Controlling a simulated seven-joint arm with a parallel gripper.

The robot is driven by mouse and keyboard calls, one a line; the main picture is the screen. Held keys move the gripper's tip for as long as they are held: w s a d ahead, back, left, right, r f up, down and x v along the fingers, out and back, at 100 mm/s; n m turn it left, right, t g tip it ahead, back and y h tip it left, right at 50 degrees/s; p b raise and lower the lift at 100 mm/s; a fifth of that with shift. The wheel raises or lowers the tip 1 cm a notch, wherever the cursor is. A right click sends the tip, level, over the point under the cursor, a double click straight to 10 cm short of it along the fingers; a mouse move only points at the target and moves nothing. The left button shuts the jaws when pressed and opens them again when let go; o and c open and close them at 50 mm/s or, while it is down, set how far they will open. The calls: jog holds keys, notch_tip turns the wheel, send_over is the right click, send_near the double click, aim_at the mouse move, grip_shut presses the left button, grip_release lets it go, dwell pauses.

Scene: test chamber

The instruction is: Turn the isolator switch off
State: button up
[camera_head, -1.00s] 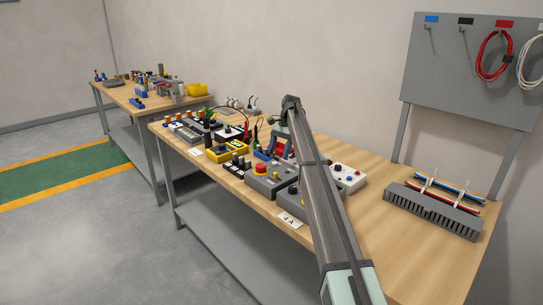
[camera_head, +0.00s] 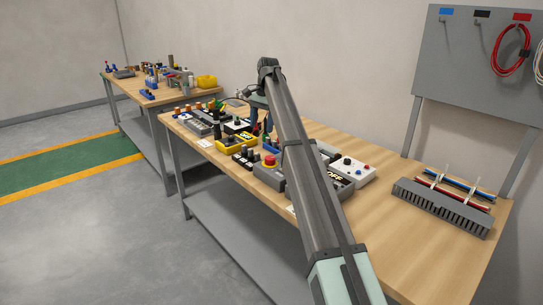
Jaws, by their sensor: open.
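A dark grey box with pale "OFF" lettering (camera_head: 337,177) sits on the front bench, partly behind my arm. It may be the isolator switch, but its handle and position cannot be made out. My gripper (camera_head: 261,126) hangs below the far end of my arm, over the back part of the crowded device area. It is small and partly hidden by the arm. It is open and apart from the "OFF" box, farther back and to its left. Whether it touches any device cannot be told.
A grey box with a red mushroom button (camera_head: 269,161) and a yellow-framed device (camera_head: 233,142) stand left of my arm. A white control box (camera_head: 352,169) is to its right. A grey slotted duct (camera_head: 440,207) lies farther right.

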aim_at(270, 158)
jog(key=shift+m+t+h, duration=0.6)
jog(key=shift+t+h, duration=0.1)
jog(key=d+f, duration=0.1)
jog(key=f, duration=0.3)
jog(key=d+f, duration=0.1)
jog(key=f, duration=0.4)
jog(key=d+f, duration=0.1)
jog(key=f, duration=0.4)
jog(key=shift+s, duration=0.1)
jog(key=c, duration=1.1)
